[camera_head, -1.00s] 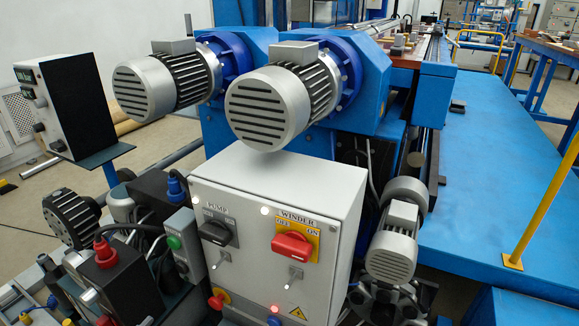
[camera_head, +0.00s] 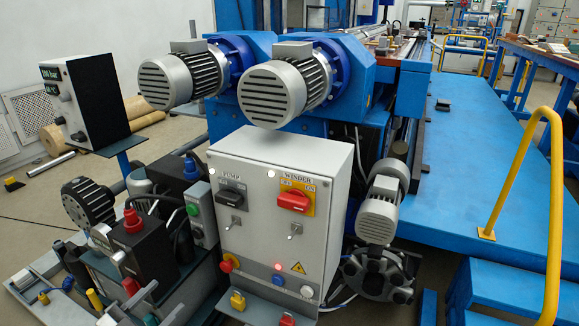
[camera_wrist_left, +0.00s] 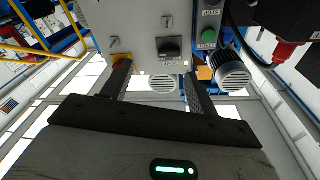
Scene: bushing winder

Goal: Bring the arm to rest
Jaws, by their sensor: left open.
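My left gripper (camera_wrist_left: 157,72) shows in the left wrist view, its two dark fingers spread apart with nothing between them. Beyond the fingers, that view shows the control panel (camera_wrist_left: 130,22) upside down, with the black pump switch (camera_wrist_left: 168,47) and a green button (camera_wrist_left: 208,35). One finger partly covers an orange-yellow patch on the panel. I cannot tell the distance from the fingers to the panel. In the head view I cannot make out my left gripper. My right gripper is not in view.
The control box (camera_head: 255,235) has a red winder switch (camera_head: 293,200) and lit lamps. Two large motors (camera_head: 285,93) stand behind it, with a smaller motor (camera_head: 381,205) at right. A black box with a red plug (camera_head: 132,220) is at left. A yellow rail (camera_head: 556,200) bounds the blue platform (camera_head: 455,185).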

